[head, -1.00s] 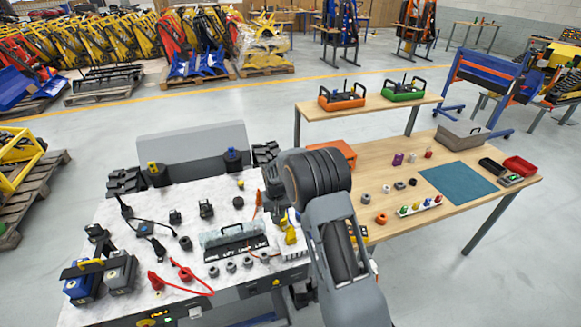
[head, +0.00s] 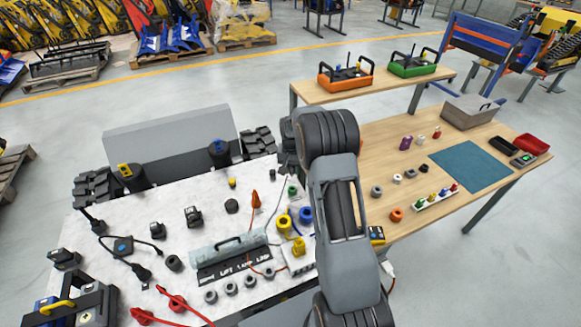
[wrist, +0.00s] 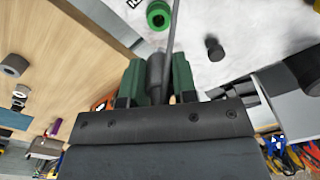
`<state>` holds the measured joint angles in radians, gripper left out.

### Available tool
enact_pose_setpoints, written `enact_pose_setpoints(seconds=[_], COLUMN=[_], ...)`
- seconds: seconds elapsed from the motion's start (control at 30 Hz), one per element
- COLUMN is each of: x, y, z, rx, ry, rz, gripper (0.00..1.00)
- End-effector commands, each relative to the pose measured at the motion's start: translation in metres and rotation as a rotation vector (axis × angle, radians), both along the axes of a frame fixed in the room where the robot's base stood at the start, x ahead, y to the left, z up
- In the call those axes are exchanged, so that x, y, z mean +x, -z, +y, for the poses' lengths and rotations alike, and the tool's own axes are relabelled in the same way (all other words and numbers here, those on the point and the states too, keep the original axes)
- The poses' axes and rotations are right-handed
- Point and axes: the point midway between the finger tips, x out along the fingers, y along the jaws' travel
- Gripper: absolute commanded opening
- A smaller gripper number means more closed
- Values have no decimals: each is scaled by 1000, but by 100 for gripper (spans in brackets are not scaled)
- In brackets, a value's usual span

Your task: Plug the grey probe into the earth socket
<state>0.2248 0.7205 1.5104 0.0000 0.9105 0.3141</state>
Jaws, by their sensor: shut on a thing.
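My gripper (wrist: 155,80) has green fingers, closed on a grey probe (wrist: 156,68) in the wrist view. A thin grey rod or lead runs up from the probe toward the top edge. In the head view my arm hides the probe and the fingers. A green round socket (wrist: 158,14) lies beyond the probe in the wrist view, apart from its body. The same green socket (head: 292,190) shows in the head view on the white marbled bench, behind a yellow ring (head: 284,222) and a blue ring (head: 306,214). I cannot read any earth label.
An orange cone (head: 255,200), a grey handled case (head: 228,247) and several grey rings crowd the marbled bench (head: 130,205). Red leads (head: 178,302) lie at its front. A wooden table (head: 400,140) with small parts and a teal mat (head: 470,167) stands right.

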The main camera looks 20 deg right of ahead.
Motion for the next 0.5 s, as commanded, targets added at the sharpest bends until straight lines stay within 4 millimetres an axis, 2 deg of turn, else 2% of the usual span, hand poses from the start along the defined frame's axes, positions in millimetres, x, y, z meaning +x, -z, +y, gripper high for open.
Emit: enact_pose_setpoints(seconds=[0.3,0.5], x=[-1,-1], y=[0,10], z=[0,1], rx=[-1,0], ry=[20,17], rz=[-1,0], gripper=[2,2])
